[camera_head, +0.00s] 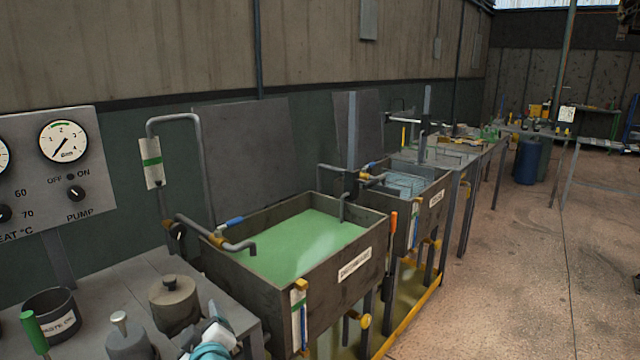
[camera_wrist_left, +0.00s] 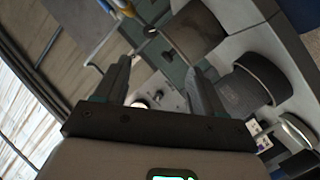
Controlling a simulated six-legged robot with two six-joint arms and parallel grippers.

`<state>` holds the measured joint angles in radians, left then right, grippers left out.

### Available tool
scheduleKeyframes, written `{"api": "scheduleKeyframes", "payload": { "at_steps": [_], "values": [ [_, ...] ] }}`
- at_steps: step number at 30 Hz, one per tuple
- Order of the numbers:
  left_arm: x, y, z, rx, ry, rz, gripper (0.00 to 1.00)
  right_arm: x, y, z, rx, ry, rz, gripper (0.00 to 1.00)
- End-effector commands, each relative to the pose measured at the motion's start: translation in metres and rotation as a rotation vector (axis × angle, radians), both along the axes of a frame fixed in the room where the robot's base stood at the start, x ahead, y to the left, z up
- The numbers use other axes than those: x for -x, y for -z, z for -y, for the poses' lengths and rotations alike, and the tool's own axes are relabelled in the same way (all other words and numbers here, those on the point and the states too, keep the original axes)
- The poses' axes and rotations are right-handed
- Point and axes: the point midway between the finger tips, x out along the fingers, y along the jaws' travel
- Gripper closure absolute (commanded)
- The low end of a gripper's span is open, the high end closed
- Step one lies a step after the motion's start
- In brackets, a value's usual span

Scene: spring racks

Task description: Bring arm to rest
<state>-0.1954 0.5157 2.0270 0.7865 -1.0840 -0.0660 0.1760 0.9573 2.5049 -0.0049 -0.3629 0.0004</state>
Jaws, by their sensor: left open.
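My left gripper (camera_head: 212,336) shows only in part at the bottom edge of the head view, a white and teal shape beside the bench's right end. In the left wrist view my left gripper (camera_wrist_left: 160,72) has its two dark fingers wide apart, with nothing held between them. That view is strongly tilted, with dark containers beyond the fingers. My right gripper is in neither view.
A gauge panel (camera_head: 50,160) stands behind. A tank of green liquid (camera_head: 300,245) is just right, with pipes above its rim. Open concrete floor (camera_head: 530,270) lies at right.

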Motion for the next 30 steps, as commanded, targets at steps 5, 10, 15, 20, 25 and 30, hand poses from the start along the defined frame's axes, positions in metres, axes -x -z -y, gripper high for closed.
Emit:
{"api": "scheduleKeyframes", "payload": {
  "at_steps": [5, 10, 15, 20, 25, 30],
  "values": [
    [0.026, 0.118, 0.027, -0.029, 0.244, -0.303, 0.3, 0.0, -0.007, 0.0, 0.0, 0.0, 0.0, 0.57],
    [0.104, 0.234, 0.059, 0.01, 0.521, -0.658, 0.3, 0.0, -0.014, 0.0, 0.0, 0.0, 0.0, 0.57],
    [0.213, 0.306, 0.087, 0.105, 0.773, -0.979, 0.3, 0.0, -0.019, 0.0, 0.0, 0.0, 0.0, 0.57],
    [0.289, 0.328, 0.103, 0.187, 0.934, -1.168, 0.3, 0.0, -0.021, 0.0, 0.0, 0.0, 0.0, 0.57],
    [0.319, 0.332, 0.109, 0.222, 1.0, -1.236, 0.3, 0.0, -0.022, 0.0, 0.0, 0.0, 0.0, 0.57],
    [0.32, 0.332, 0.109, 0.222, 1.001, -1.238, 0.3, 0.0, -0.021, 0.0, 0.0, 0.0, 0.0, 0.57]
  ]
}}
